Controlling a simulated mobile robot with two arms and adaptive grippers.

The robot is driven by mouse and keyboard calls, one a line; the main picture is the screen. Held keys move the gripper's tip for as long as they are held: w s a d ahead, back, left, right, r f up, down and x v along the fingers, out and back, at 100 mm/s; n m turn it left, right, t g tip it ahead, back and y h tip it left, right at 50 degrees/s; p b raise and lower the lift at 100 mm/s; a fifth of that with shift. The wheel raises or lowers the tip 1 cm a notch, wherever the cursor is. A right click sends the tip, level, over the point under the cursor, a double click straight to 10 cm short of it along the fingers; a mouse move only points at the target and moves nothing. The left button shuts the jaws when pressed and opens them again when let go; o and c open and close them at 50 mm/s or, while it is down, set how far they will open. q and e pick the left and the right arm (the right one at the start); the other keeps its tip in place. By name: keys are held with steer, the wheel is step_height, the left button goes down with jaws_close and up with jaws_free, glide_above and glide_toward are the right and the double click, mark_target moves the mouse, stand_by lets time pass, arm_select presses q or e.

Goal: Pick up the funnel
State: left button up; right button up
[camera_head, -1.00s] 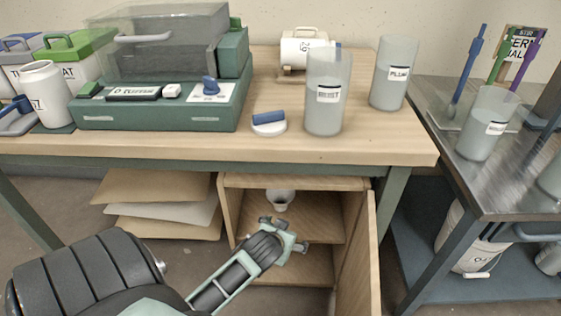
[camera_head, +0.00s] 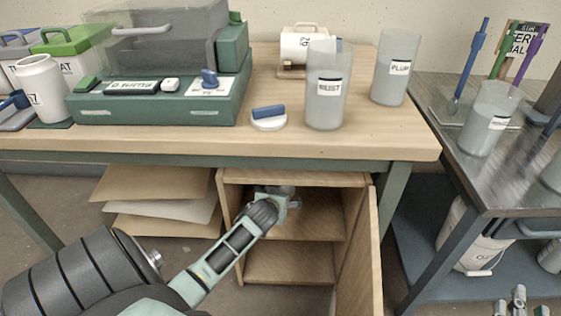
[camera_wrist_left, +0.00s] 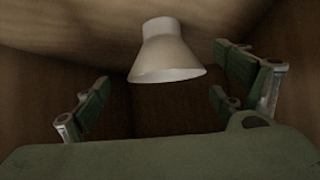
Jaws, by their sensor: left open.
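The funnel (camera_wrist_left: 165,55) is pale and shows in the left wrist view, its wide mouth toward the bottom of that picture. In the head view it is hidden behind my left gripper (camera_head: 284,196), which is inside the upper compartment of the open wooden cabinet (camera_head: 262,249). In the left wrist view my left gripper (camera_wrist_left: 163,82) is open, with its fingers on either side of the funnel and no clear contact. Tips of my right gripper (camera_head: 519,302) show at the bottom right edge of the head view; its opening is unclear.
The cabinet's door (camera_head: 367,255) stands open to the right. The wooden tabletop (camera_head: 220,146) is above, with the rust bucket (camera_head: 327,100) and plum bucket (camera_head: 396,75). Stacked boards (camera_head: 158,205) lie left of the cabinet. A metal table (camera_head: 470,165) stands right.

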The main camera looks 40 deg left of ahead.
mark_target(282, 190)
arm_select(q)
steer(key=b+x, duration=0.2)
steer(key=x, duration=0.2)
steer(key=shift+w+a, duration=0.15)
steer(key=shift+a, duration=0.05)
steer(key=shift+w, duration=0.15)
arm_select(e)
steer(key=s+r+t+y, duration=0.2)
steer(key=r+t, duration=0.4)
steer(key=r, duration=0.5)
steer(key=shift+s+a+r+t, duration=0.25)
steer(key=shift+s+a+t, duration=0.1)
steer(key=shift+s, duration=0.35)
arm_select(q)
steer(key=shift+c, duration=0.4)
steer(key=c, duration=1)
